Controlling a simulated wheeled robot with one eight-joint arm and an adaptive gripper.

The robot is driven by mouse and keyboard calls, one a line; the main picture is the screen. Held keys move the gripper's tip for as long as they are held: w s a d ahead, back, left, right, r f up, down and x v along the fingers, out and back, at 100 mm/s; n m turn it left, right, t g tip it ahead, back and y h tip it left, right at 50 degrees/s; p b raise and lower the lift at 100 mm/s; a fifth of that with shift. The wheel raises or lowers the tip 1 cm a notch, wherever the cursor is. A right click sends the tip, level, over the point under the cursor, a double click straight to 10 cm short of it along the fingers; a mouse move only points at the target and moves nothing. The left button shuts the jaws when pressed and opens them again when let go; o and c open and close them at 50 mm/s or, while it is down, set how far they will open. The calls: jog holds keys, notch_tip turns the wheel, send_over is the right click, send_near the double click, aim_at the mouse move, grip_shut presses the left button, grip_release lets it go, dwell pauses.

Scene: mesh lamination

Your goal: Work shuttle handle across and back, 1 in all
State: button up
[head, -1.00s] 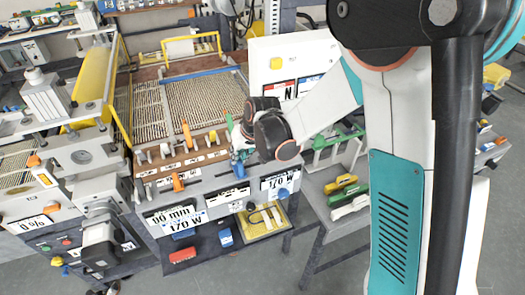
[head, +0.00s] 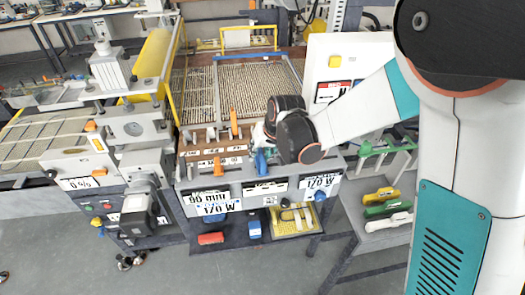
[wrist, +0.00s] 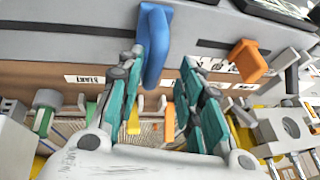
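A blue upright handle (head: 261,161) stands on the front of the mesh bench, just beside my gripper (head: 264,144). In the wrist view the blue handle (wrist: 155,45) stands between the two teal fingertips of my gripper (wrist: 163,60). The fingers are apart. The handle is close to the left finger, with a clear gap to the right one; whether it touches is unclear. An orange handle (head: 218,166) is to the left on the same front, and another orange lever (head: 234,122) stands behind it. I cannot read which handle is labelled as the shuttle.
A woven mesh bed (head: 259,88) lies behind the handles. A press with a yellow roller (head: 152,62) is at the left. A white cabinet (head: 340,55) stands right of the bed. A grey side table (head: 365,210) carries several coloured tools. Floor in front is clear.

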jog(key=shift+d, duration=0.2)
jog(key=v, duration=0.7)
jog(key=shift+r, duration=0.25)
